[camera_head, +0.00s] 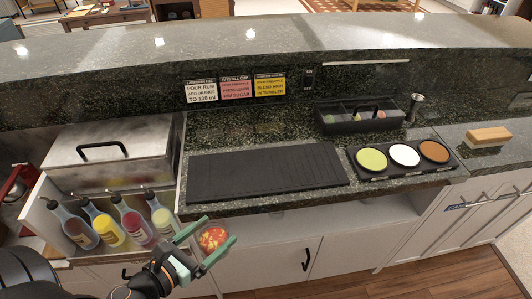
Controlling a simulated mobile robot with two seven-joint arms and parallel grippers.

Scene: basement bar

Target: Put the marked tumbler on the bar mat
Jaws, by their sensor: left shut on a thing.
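The bar mat (265,170) is a black ribbed rectangle lying on the dark granite counter, and nothing stands on it. My left gripper (206,242) has green fingers and is shut on a tumbler (213,238), a small round glass showing red and yellow inside. I cannot make out a mark on the tumbler. My right gripper is not in view.
A bottle rack with several bottles (104,228) stands left of my gripper, below a steel lidded box (110,155). A black tray with green, white and brown discs (404,155) lies right of the mat. Behind are a black caddy (335,122) and a metal jigger (414,106).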

